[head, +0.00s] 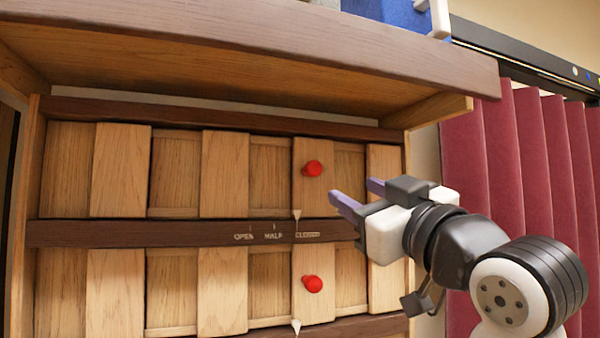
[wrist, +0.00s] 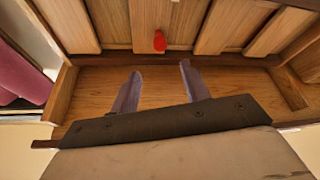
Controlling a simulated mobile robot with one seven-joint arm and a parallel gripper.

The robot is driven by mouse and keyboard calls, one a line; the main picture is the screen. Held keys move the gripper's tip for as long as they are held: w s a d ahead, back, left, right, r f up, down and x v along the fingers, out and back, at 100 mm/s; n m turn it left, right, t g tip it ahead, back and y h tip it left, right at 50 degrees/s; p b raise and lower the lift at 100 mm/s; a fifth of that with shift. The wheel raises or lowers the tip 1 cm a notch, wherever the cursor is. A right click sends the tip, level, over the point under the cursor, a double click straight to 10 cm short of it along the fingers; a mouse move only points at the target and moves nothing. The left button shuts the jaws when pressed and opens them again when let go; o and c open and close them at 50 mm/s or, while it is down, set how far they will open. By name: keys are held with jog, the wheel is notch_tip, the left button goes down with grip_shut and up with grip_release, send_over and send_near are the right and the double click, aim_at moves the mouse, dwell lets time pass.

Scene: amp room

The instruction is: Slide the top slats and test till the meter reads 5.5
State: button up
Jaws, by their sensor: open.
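The top slats (head: 225,175) are a row of pale wooden boards in the cabinet, with a red knob (head: 313,168) on one slat right of centre. A white pointer (head: 296,215) below that slat is at the left edge of the CLOSED mark on a dark rail (head: 140,233) lettered OPEN, HALF, CLOSED. My gripper (head: 358,194) is open and empty, right of the top knob and apart from it. In the wrist view a red knob (wrist: 159,41) shows beyond the open fingers (wrist: 156,90). I see no meter.
A lower row of slats (head: 222,290) has its own red knob (head: 312,284) and pointer. A thick wooden shelf (head: 250,45) overhangs the slats. A dark red curtain (head: 520,170) hangs at the right. A blue object (head: 395,14) stands on top.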

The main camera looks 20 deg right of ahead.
aim_at(317, 168)
jog(key=p+x, duration=0.5)
jog(key=x, duration=0.7)
jog(key=shift+w+r+p, duration=0.1)
jog(key=shift+r+p, duration=0.15)
jog(key=shift+p, duration=0.1)
jog(key=shift+w+a, duration=0.15)
jog(key=shift+w, duration=0.5)
jog(key=shift+c, duration=0.5)
grip_shut()
